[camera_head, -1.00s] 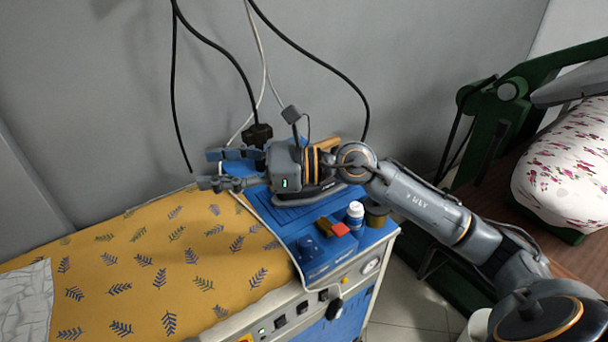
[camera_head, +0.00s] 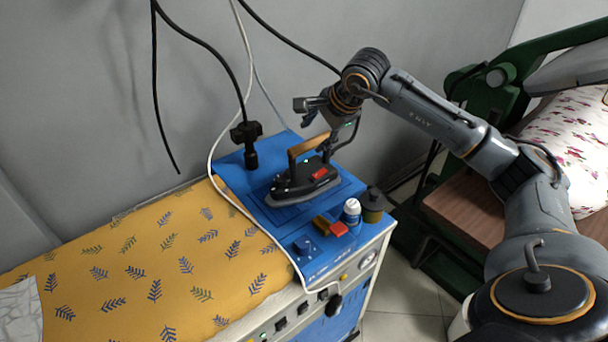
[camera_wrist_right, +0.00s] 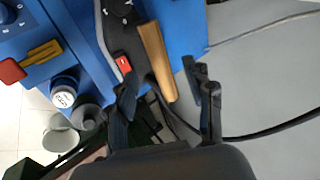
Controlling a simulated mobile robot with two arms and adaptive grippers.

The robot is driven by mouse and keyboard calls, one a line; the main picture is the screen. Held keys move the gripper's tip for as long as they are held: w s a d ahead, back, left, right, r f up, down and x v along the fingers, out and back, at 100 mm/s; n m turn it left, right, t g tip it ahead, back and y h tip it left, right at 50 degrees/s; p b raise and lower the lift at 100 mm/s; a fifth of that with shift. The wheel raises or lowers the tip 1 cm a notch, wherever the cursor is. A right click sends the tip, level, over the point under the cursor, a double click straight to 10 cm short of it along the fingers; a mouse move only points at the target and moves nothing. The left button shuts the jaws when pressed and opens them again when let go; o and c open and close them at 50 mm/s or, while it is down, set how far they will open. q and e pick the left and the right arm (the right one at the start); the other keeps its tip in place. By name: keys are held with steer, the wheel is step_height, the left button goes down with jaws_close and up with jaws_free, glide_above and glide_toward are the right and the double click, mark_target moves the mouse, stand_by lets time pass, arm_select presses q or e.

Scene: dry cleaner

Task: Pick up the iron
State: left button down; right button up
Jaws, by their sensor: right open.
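The iron (camera_head: 296,186) stands on the blue top of the ironing unit in the head view. It has a dark body, a red patch and a tan wooden handle (camera_head: 307,146). My right gripper (camera_head: 304,108) is above the handle, apart from it, and partly hidden by its own wrist. In the right wrist view, my open gripper (camera_wrist_right: 163,90) has its two fingers on either side of the handle's near end (camera_wrist_right: 156,62) in the picture, with nothing held. The iron's dark body (camera_wrist_right: 122,38) is partly cut off there. My left gripper is in neither view.
A black plug-like fitting (camera_head: 247,145) hangs behind left. Cables hang along the wall. A yellow leaf-patterned board (camera_head: 150,265) extends left.

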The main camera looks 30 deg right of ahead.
mark_target(305, 143)
steer(key=shift+x, duration=0.95)
steer(key=shift+w+a+f+p, duration=0.15)
steer(key=shift+w+f+p, duration=0.1)
steer(key=shift+f+p, duration=0.25)
steer(key=p+x, duration=0.1)
steer(key=x, duration=0.2)
steer(key=shift+w+a+f, duration=0.15)
steer(key=shift+f, duration=0.15)
steer(key=shift+w+f, duration=0.15)
steer(key=shift+f, duration=0.1)
jaws_close()
steer(key=shift+w+r, duration=0.15)
steer(key=shift+r, duration=0.25)
